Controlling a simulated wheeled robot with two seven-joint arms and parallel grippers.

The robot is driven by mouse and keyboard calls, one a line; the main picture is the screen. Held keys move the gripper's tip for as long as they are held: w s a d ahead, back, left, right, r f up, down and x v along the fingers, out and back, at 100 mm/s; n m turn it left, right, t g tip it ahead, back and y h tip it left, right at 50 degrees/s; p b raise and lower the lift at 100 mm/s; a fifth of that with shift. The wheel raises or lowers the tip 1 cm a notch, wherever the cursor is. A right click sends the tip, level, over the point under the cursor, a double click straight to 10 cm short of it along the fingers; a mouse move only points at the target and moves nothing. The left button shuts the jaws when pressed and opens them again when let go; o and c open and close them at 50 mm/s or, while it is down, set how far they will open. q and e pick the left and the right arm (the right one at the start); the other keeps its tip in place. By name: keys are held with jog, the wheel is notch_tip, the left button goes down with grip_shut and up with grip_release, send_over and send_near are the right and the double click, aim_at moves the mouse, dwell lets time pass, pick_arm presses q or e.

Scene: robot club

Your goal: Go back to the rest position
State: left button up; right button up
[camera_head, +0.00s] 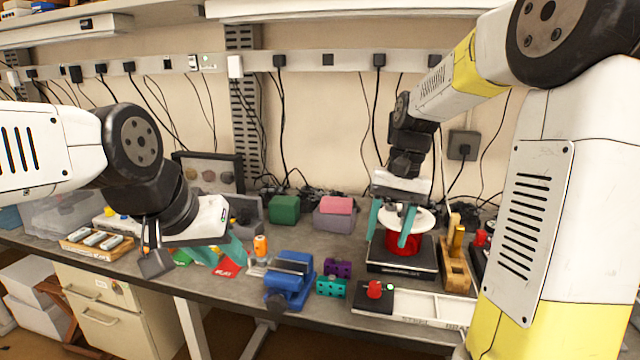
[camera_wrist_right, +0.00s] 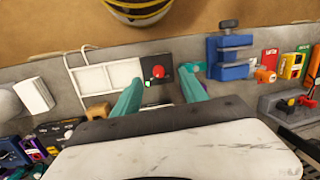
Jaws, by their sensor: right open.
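My right gripper (camera_head: 391,228) is open, its two teal fingers pointing down on either side of a red spool-like thing (camera_head: 403,242) with a white round top, on a black platform (camera_head: 388,270). I cannot tell whether the fingers touch it. In the right wrist view the fingers of my right gripper (camera_wrist_right: 157,90) stand apart with nothing between their tips. My left gripper (camera_head: 222,254) hangs over the left part of the bench, teal fingers low near a red card (camera_head: 228,268). Its jaw gap is not clear.
A blue vise (camera_head: 288,280), an orange-topped bottle (camera_head: 260,246), purple (camera_head: 338,268) and teal blocks (camera_head: 331,288) and a red button box (camera_head: 374,291) crowd the front edge. A wooden stand (camera_head: 455,262) is right of the platform. Green (camera_head: 285,209) and pink boxes (camera_head: 335,214) stand behind.

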jog(key=s+r+n+t, duration=0.1)
jog(key=s+r+t, duration=0.1)
jog(key=s, duration=0.5)
jog(key=s+a+r+n+t, duration=0.1)
jog(key=s+r+t, duration=0.2)
jog(key=s+t, duration=0.2)
jog(key=s, duration=0.2)
jog(key=shift+s+n, duration=0.3)
jog(key=shift+s, duration=0.1)
dwell(0.9)
